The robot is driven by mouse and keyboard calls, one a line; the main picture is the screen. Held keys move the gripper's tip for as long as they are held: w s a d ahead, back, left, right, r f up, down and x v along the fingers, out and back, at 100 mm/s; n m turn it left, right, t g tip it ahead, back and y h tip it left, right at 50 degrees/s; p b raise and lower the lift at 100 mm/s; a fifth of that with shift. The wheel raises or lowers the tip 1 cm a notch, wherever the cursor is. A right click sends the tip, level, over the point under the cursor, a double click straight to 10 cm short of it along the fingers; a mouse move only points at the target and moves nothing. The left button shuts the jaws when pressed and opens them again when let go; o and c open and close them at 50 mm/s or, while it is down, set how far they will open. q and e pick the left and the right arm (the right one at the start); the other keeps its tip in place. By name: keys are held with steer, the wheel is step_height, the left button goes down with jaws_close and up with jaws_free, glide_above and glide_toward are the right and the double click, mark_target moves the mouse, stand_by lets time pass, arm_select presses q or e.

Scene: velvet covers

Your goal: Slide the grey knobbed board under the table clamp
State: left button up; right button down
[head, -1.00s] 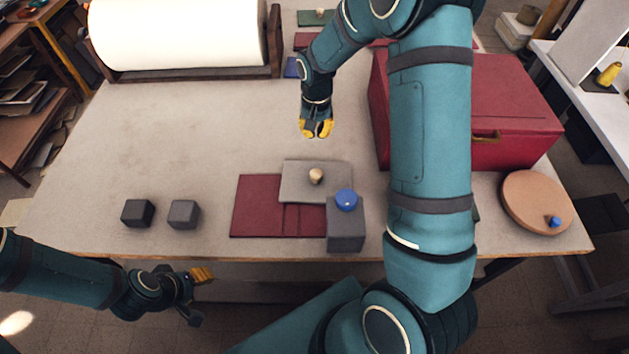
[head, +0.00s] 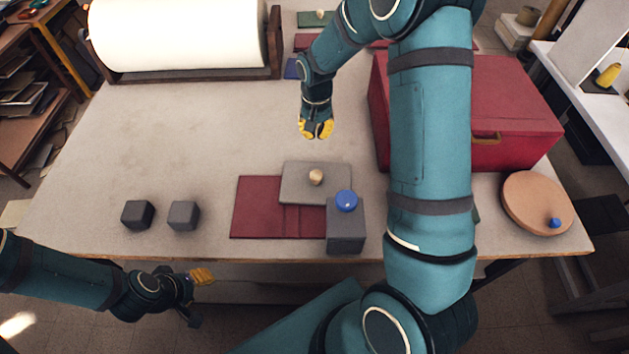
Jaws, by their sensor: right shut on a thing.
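The grey board (head: 297,187) with a pale wooden knob (head: 316,177) lies flat, partly over a dark red cover (head: 262,207) near the table's front. The table clamp (head: 346,236), a grey block with a blue knob (head: 346,201), stands at the board's near right corner. The clamp hides that corner, so I cannot tell whether the board is under it. My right gripper (head: 316,132) is behind the board, apart from its knob. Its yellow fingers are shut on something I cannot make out. My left gripper (head: 202,276) is off the table's front edge; its opening is unclear.
Two dark grey cubes (head: 137,214) (head: 184,215) stand left of the red cover. A large red box (head: 505,105) and a round tan disc (head: 533,203) with a blue knob are at the right. A white roll (head: 180,35) stands at the back left. The table's left middle is clear.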

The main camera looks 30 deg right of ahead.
mark_target(316, 167)
steer(key=shift+f+b, duration=2.15)
steer(key=shift+f, duration=0.85)
stand_by(0.8)
steer(key=shift+r+p, duration=0.4)
steer(key=shift+r, duration=0.2)
stand_by(0.5)
steer(key=shift+s+a, duration=0.1)
steer(key=shift+s, duration=0.05)
steer(key=shift+s+a, duration=0.45)
steer(key=shift+s, duration=0.3)
steer(key=shift+s+a, duration=0.5)
steer(key=shift+s, duration=0.35)
steer(key=shift+s+a, duration=0.3)
steer(key=shift+s, duration=0.1)
steer(key=shift+s, duration=0.1)
